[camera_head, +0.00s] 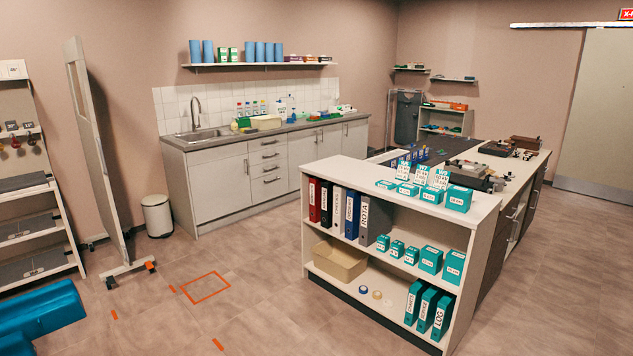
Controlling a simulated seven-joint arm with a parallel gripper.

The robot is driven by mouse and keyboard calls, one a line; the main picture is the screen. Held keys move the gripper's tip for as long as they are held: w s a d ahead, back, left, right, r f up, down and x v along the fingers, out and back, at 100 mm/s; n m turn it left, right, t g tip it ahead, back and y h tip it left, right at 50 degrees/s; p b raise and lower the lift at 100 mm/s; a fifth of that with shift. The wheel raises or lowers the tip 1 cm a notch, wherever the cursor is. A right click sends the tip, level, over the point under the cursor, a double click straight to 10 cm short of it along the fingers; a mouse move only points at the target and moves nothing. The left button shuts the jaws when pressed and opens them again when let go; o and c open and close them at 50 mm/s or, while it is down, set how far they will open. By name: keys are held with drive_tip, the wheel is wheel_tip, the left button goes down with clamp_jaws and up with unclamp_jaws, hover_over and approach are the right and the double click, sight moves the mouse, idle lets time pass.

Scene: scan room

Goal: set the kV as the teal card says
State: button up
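No kV control can be made out in this view. Several white cards with dark print stand in teal holders on top of the low shelf unit; one is a middle card (420,175), another a right card (440,179). Their print is too small to read surely, and I cannot tell which is the teal card. Dark equipment (468,172) lies on the counter behind them, its details too small to tell. My gripper is not in view.
The shelf unit (325,172) holds binders, teal boxes (458,198) and a tan bin (340,260). A sink counter (215,150) lines the back wall. A tall panel on wheels (95,150) stands left. A blue object (40,315) fills the lower left. Floor by the orange marks (205,288) is clear.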

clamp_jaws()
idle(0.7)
